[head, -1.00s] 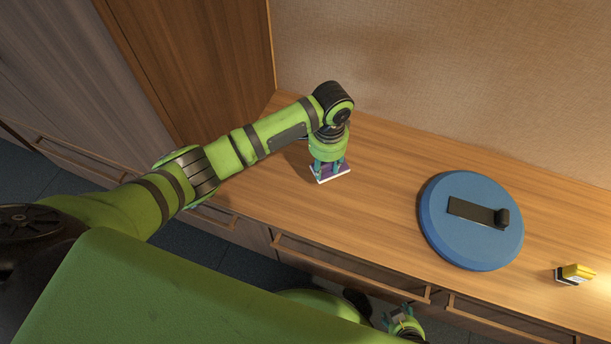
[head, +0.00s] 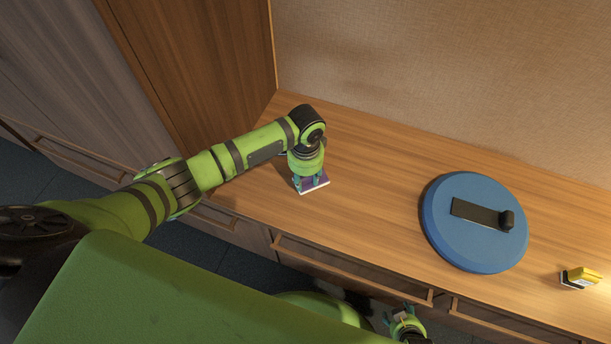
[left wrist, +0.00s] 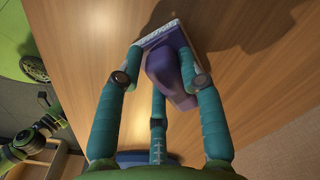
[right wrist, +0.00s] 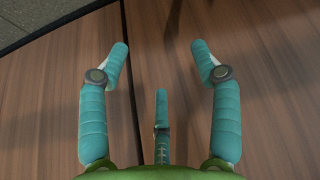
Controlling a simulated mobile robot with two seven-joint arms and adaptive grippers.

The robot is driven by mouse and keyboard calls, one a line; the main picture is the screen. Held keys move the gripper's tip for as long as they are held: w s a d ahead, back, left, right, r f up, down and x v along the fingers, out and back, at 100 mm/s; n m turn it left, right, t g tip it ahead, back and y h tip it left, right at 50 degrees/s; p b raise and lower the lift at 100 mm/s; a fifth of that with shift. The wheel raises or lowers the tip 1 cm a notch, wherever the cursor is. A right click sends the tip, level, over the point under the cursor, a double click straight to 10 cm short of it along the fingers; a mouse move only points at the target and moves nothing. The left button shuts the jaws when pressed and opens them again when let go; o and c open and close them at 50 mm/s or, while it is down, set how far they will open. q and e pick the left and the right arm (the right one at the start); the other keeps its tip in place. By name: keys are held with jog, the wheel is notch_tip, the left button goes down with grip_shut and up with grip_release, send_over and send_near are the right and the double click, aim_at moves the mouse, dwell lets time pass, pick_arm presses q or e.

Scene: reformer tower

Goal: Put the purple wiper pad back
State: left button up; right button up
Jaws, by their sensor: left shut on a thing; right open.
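The purple wiper pad (head: 316,184) has a purple body and a white edge. It is at the left part of the wooden counter, near its front edge. My left gripper (head: 308,181) is above the pad with its fingers shut on it. In the left wrist view the purple handle (left wrist: 168,72) sits between the teal fingers, with a pale bristly strip along the far edge. I cannot tell whether the pad touches the counter. My right gripper (right wrist: 158,62) is open and empty, low in front of the drawers.
A blue round disc (head: 445,235) with a dark bar and knob lies on the counter (head: 375,170) to the right. A yellow and white block (head: 578,278) sits further right. Drawer handles (head: 350,272) run along the front. The counter between pad and disc is clear.

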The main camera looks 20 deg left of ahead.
pick_arm(q)
jog(key=o, duration=1)
jog(key=shift+f, duration=0.15)
jog(key=shift+r, duration=0.45)
notch_tip(320, 180, up, 3)
jog(key=shift+p, duration=0.6)
notch_tip(320, 180, up, 8)
jog(key=shift+r+p, duration=0.25)
jog(key=shift+p, duration=0.55)
pick_arm(e)
jog(key=shift+g, duration=0.4)
jog(key=s, duration=0.4)
jog(key=shift+s+d+r, duration=0.15)
jog(key=shift+s+d, duration=0.2)
jog(key=shift+a, duration=0.1)
